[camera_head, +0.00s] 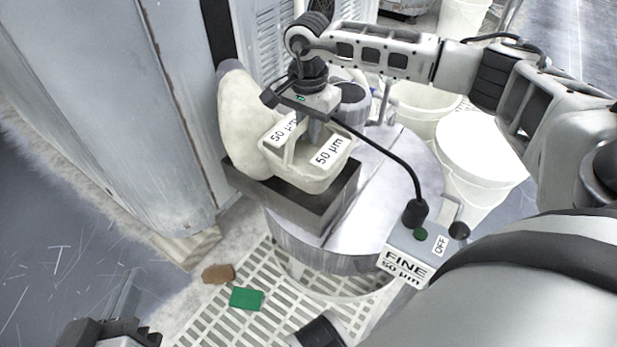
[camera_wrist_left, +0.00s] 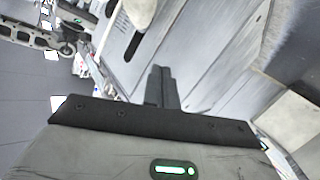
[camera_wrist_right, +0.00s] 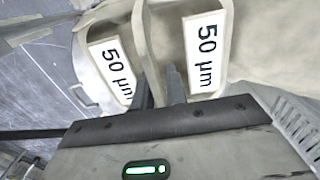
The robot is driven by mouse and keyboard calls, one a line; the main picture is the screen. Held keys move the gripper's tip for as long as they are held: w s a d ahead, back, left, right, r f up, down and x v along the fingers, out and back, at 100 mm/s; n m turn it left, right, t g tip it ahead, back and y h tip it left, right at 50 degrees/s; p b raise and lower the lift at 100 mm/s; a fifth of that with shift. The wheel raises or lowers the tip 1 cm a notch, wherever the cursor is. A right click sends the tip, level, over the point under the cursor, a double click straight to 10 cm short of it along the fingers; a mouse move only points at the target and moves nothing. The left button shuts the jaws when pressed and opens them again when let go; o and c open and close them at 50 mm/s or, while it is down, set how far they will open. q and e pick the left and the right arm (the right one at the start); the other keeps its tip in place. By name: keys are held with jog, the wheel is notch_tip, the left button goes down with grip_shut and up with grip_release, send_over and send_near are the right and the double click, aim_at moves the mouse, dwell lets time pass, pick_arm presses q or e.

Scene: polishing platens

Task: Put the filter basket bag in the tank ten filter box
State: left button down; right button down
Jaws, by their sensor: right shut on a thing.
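The filter basket bag (camera_head: 243,122) is a cream basket with two "50 µm" labels and a pale bulging bag on its left. My right gripper (camera_head: 312,128) is shut on the basket's handle from above; the handle (camera_wrist_right: 148,40) also shows between its fingers in the right wrist view. The dark grey open-topped filter box (camera_head: 300,212) stands at the tank's (camera_head: 395,190) left side. The basket is over the box; I cannot tell whether any of it is inside. My left gripper (camera_head: 110,338) is low at the bottom left; in the left wrist view its fingers (camera_wrist_left: 161,88) are together and empty.
A control box (camera_head: 408,255) reading "FINE 50 µm" and "OFF" stands at the tank's front right, with a black cable. White buckets (camera_head: 480,150) stand right of the tank. A green block (camera_head: 246,298) and a brown piece (camera_head: 218,273) lie near the floor grating. A grey cabinet (camera_head: 110,100) is left.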

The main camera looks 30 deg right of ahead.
notch_tip(320, 180, down, 9)
jog(key=b, duration=0.3)
jog(key=shift+f, duration=0.2)
pick_arm(q)
jog(key=shift+w+d+r+n+t+h, duration=0.1)
jog(key=shift+d+r+n+t+h, duration=0.25)
jog(key=shift+r+n+h, duration=0.2)
pick_arm(e)
jog(key=shift+r, duration=0.1)
jog(key=shift+f, duration=0.2)
jog(key=c, duration=1.4)
grip_release()
